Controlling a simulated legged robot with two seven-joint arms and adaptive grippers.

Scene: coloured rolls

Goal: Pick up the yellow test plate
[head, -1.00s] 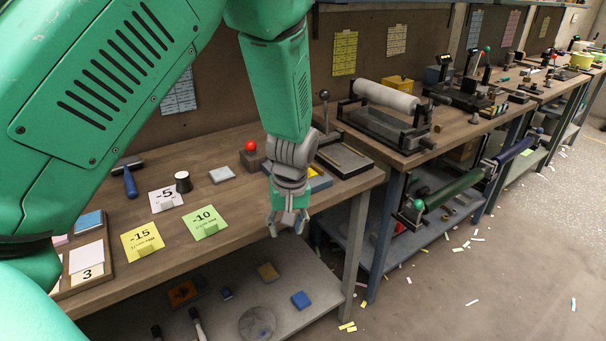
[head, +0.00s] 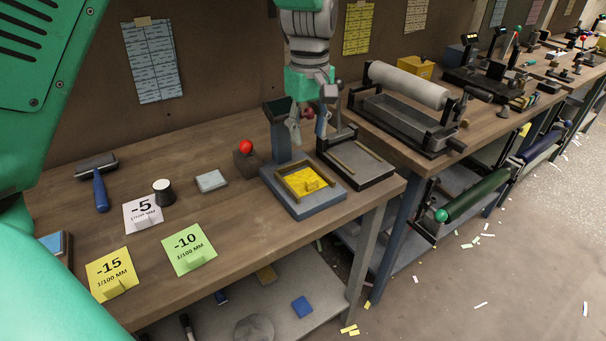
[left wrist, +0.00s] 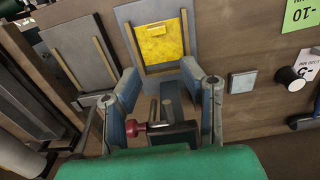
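The yellow test plate (head: 303,182) lies in a wood-edged recess on the blue-grey base of a small gauge stand (head: 305,203) on the near bench. In the left wrist view the yellow plate (left wrist: 160,42) shows at the top centre, with a small raised tab. My left gripper (head: 308,128) hangs behind and above the plate, beside the stand's upright, apart from the plate. In the left wrist view its two blue-grey fingers (left wrist: 160,72) are spread with nothing held between them. My right gripper is not in view.
The stand's upright and dark head (head: 283,125) rise close to the gripper. A red-knobbed block (head: 246,159) and pale plate (head: 211,181) lie left. A framed tray (head: 357,162) lies right. Cards marked -5, -10 (head: 189,250) and -15 stand on the bench's front left.

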